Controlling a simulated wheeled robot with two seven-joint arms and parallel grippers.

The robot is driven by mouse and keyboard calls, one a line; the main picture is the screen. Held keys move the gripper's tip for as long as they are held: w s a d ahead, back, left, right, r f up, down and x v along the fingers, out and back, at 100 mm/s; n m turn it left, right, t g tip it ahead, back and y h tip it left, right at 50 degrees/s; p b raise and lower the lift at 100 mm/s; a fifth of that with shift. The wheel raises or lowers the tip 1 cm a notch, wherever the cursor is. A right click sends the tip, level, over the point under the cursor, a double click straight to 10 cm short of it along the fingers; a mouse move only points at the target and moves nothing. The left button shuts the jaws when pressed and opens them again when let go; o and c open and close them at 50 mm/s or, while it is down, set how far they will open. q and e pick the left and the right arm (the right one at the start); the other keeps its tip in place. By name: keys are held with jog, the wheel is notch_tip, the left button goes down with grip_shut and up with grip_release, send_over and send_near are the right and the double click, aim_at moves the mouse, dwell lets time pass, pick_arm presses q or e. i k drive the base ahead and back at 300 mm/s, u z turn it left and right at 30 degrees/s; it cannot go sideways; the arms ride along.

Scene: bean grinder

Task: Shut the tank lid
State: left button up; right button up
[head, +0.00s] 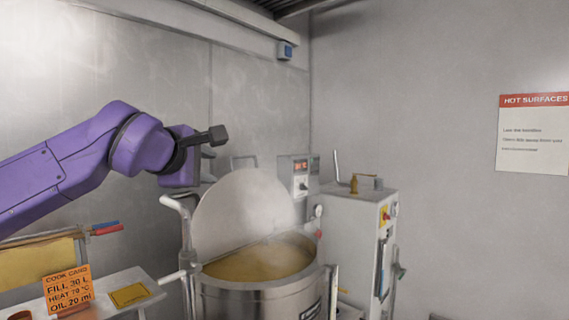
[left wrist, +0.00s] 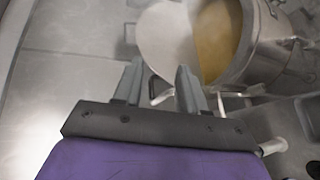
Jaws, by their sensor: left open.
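The tank (head: 262,298) is a round metal vessel filled with yellow liquid (head: 262,262). Its lid (head: 240,212) is a pale round disc, standing open and tilted up at the tank's back left. The lid (left wrist: 165,38) and the tank rim (left wrist: 242,45) also show in the left wrist view. My left gripper (head: 214,136) is above and to the left of the lid, apart from it. In the left wrist view its two fingers (left wrist: 156,88) are spread with nothing between them. My right gripper is not in view.
A white cabinet (head: 350,225) with controls stands right of the tank. A side table (head: 130,280) with an orange cook card (head: 68,290) is at the lower left. Bent metal handles (head: 182,225) rise beside the tank. A warning sign (head: 533,134) hangs on the right wall.

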aim_at(207, 240)
jog(key=z, duration=0.75)
jog(key=i, duration=2.6)
jog(key=u, duration=2.05)
